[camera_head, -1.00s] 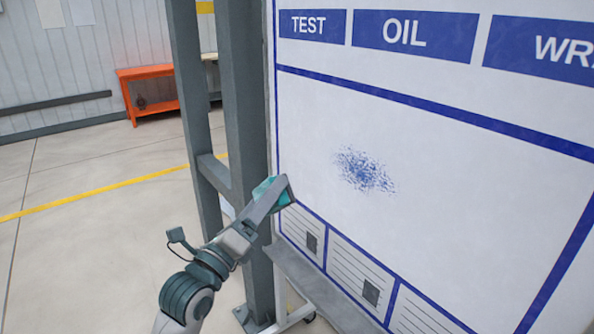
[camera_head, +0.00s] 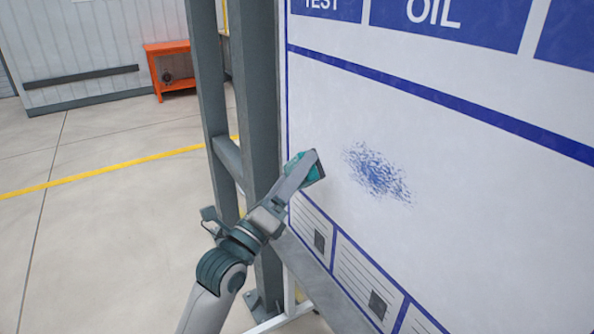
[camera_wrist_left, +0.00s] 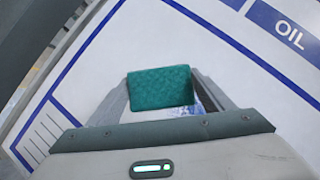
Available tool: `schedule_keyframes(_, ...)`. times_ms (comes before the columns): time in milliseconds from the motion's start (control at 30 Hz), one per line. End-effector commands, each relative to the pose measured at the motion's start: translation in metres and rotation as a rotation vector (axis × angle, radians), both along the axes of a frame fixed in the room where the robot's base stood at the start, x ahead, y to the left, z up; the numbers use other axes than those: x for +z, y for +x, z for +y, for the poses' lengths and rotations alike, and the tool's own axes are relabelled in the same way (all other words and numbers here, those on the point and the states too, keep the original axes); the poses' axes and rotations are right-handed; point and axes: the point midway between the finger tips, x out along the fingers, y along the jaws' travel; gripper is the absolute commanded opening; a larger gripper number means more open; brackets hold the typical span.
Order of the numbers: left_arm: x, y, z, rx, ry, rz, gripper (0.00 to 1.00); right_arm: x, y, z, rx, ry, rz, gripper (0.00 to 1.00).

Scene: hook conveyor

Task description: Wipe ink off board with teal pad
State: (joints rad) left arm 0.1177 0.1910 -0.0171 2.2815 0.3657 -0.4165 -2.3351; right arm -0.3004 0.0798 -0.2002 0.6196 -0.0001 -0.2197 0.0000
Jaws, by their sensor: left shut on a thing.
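The white board (camera_head: 480,200) with blue lines fills the right of the head view. A blue speckled ink patch (camera_head: 378,173) is on its blank panel. My left gripper (camera_head: 306,168) is at the board's left side, left of the ink. It is shut on the teal pad (camera_head: 317,172). The teal pad (camera_wrist_left: 160,88) also shows between the fingers in the left wrist view, with a bit of the ink patch (camera_wrist_left: 208,96) behind its right side. I cannot tell whether the pad touches the board. My right gripper is not in view.
A grey steel post (camera_head: 255,100) stands just left of the board, close to my left arm. An orange bench (camera_head: 168,68) stands far back by the wall. The floor at left is clear.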

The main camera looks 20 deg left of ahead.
Motion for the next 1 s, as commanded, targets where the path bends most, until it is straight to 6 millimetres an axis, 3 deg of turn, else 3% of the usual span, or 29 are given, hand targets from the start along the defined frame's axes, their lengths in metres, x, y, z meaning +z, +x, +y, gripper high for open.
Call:
schedule_keyframes(367,0.000,0.007,-0.005,0.001,-0.003,-0.001,0.56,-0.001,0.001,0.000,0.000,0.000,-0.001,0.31)
schedule_keyframes(1000,0.000,0.044,-0.034,0.001,-0.001,0.000,0.56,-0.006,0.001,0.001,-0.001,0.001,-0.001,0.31)
